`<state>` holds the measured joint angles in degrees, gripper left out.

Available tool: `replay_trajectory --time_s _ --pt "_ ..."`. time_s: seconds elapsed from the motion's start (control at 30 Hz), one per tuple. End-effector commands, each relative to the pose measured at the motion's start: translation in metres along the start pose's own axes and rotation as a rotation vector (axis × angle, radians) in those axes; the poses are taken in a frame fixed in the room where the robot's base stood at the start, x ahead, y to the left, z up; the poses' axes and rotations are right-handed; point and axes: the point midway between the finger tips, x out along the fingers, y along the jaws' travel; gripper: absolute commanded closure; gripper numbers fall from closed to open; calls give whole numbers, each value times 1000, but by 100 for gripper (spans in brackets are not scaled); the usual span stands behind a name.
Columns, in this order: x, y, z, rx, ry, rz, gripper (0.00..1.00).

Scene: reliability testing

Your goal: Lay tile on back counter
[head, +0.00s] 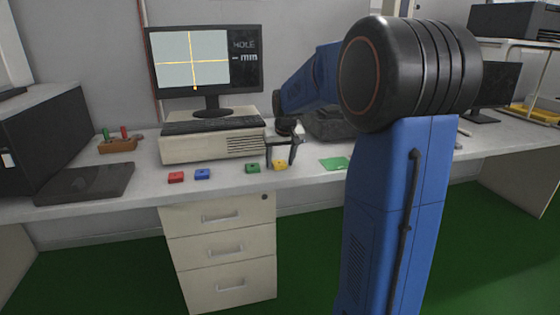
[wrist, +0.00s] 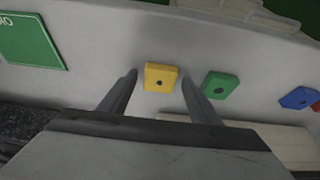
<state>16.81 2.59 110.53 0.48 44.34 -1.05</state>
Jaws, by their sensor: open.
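Small square tiles, each with a dark centre spot, lie on the pale counter (head: 220,187): red (head: 176,177), blue (head: 203,174), green (head: 252,168) and yellow (head: 280,165). My gripper (head: 284,163) is low over the counter at the yellow tile. In the wrist view the yellow tile (wrist: 161,77) lies between the two spread fingertips (wrist: 158,82), with a gap on each side. The green tile (wrist: 220,85) is just right of the right finger. The blue tile (wrist: 298,97) is farther right. I cannot tell which counter counts as the back one.
A green marked mat (head: 335,163) lies right of the yellow tile. A beige computer case (head: 205,146) with keyboard and monitor (head: 206,58) stands behind the tiles. A brown block with coloured pegs (head: 121,145) and a dark flat slab (head: 86,184) are at left.

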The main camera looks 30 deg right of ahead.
Motion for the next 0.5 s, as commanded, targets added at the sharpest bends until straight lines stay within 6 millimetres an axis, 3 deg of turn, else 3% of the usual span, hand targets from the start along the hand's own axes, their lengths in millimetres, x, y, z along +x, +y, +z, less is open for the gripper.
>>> replay_trajectory --time_s 0.17,0.5 --pt "-13 0 -2 0 2 0 43" --pt "-76 0 -2 0 4 0 43"
